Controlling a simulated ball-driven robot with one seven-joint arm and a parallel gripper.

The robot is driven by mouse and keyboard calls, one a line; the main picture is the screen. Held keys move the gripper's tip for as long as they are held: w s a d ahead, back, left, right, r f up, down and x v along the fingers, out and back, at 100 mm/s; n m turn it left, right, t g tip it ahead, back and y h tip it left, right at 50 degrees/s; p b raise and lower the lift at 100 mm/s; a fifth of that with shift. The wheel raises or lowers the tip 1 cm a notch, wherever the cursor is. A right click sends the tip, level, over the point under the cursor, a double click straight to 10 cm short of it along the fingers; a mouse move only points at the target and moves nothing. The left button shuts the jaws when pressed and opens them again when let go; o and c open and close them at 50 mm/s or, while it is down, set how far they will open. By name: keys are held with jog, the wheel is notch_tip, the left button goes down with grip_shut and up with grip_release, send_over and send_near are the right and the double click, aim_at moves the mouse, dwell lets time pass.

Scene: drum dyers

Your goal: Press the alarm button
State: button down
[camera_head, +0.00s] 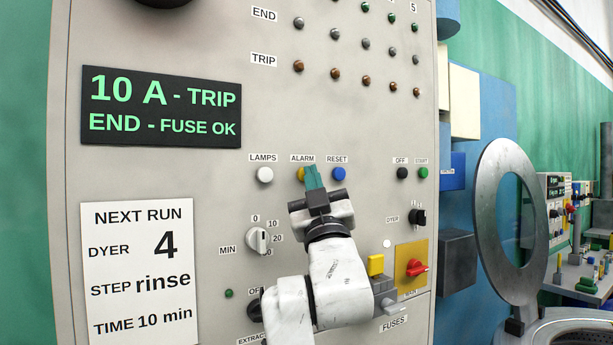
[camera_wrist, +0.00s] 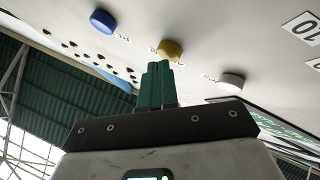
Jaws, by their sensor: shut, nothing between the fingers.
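The alarm button is a yellow button (camera_head: 301,174) under the ALARM label on the grey panel, between the white LAMPS button (camera_head: 265,175) and the blue RESET button (camera_head: 339,174). My gripper (camera_head: 312,172) is shut and empty, its green fingers in front of the alarm button and hiding its right part. In the wrist view the yellow alarm button (camera_wrist: 170,49) stands just beyond the fingertips (camera_wrist: 158,66), slightly to their right. I cannot tell whether the fingertips touch it. In the wrist view the blue button (camera_wrist: 103,21) is on the left and the white button (camera_wrist: 231,80) on the right.
The black OFF (camera_head: 402,173) and green START (camera_head: 423,172) buttons sit to the right. Below are the MIN dial (camera_head: 258,240), the black DYER switch (camera_head: 417,217) and a red switch (camera_head: 416,267) on a yellow plate. A large metal ring (camera_head: 484,215) stands right of the panel.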

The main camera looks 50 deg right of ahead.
jog(key=shift+w, duration=0.15)
dwell(0.5)
jog(key=shift+s+a, duration=0.2)
jog(key=shift+s, duration=0.65)
jog(key=s+p, duration=0.1)
jog(key=s, duration=0.1)
jog(key=s+a+p, duration=0.1)
jog(key=s, duration=0.1)
jog(key=shift+s+a, duration=0.2)
jog(key=shift+s, duration=0.2)
jog(key=shift+f, duration=0.1)
dwell(0.5)
